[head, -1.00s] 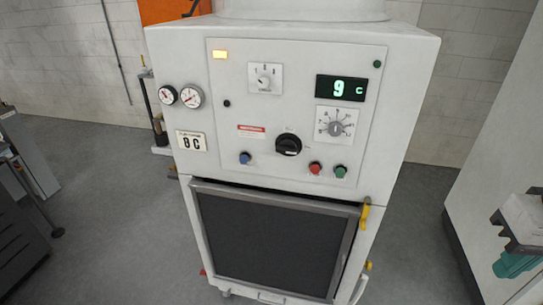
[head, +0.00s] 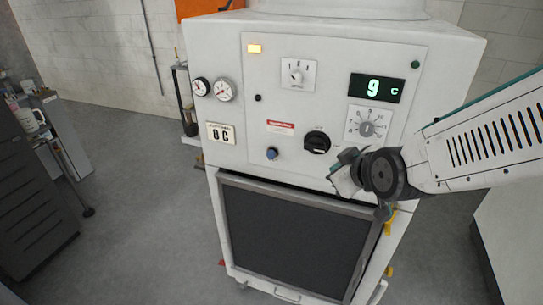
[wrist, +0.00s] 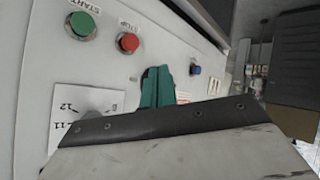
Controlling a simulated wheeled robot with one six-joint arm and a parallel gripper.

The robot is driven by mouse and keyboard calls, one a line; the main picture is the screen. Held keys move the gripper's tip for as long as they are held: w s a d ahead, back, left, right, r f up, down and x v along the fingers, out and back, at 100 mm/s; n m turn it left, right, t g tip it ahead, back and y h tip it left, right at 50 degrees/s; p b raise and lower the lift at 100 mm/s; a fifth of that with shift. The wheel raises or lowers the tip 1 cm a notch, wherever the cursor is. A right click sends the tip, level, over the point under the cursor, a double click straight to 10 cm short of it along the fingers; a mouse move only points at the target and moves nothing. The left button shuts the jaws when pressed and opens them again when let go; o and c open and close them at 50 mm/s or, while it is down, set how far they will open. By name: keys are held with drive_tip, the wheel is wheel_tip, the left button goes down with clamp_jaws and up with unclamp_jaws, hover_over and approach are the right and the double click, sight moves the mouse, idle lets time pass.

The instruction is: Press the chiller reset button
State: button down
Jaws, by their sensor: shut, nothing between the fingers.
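The chiller's white control panel (head: 300,100) faces me. A blue button (head: 272,153) sits at its lower left; its label is too small to read, so I cannot confirm it is the reset. The blue button also shows in the wrist view (wrist: 196,70), beyond my fingers. My gripper (head: 340,172) is shut and empty in front of the panel's lower right, to the right of the blue button. In the wrist view its teal fingers (wrist: 157,88) are together, pointing toward the panel. Contact with the panel is not visible.
A green START button (wrist: 82,24) and a red STOP button (wrist: 128,42) show in the wrist view; my arm hides them in the head view. A black rotary knob (head: 317,142) lies between the blue button and my gripper. A dark grille (head: 295,235) is below.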

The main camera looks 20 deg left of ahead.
sight(271, 155)
drive_tip(key=s+a+f+n+t+y, duration=0.1)
drive_tip(key=s+a+f+n+y, duration=0.1)
drive_tip(key=a, duration=0.7)
drive_tip(key=s+a+f+n+t+y, duration=0.2)
drive_tip(key=a+n, duration=0.3)
drive_tip(key=a, duration=0.4)
drive_tip(key=shift+s+f+t+y, duration=0.2)
drive_tip(key=shift+f+t+y, duration=0.1)
drive_tip(key=shift+f+y, duration=0.55)
drive_tip(key=shift+a, duration=0.1)
drive_tip(key=w, duration=0.8)
drive_tip(key=shift+w+d, duration=0.35)
drive_tip(key=shift+w, duration=0.05)
drive_tip(key=shift+w, duration=0.1)
drive_tip(key=shift+w, duration=0.3)
